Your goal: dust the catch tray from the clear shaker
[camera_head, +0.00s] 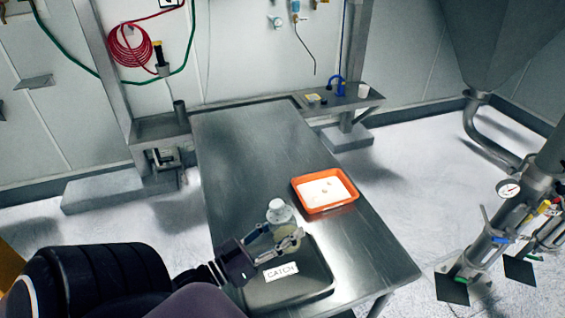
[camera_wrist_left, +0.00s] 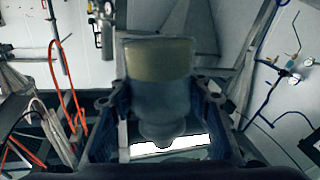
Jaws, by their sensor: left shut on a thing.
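The clear shaker (camera_head: 281,213) has a pale cap and pale yellowish contents. My left gripper (camera_head: 276,242) is shut around its body. In the head view the shaker's cap points up, at the far edge of the dark catch tray (camera_head: 311,291), which carries a white CATCH label. I cannot tell how high the shaker's base is above the tray or table. In the left wrist view the shaker (camera_wrist_left: 159,90) stands between the fingers of my left gripper (camera_wrist_left: 158,115). My gripper hides part of the tray. My right gripper is not in view.
An orange tray (camera_head: 347,205) with a white inside lies beyond the shaker to the right on the steel table (camera_head: 245,150). The table's far half is clear. A small side shelf (camera_head: 358,104) holds a blue item (camera_head: 339,87) and a white cup (camera_head: 364,90).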

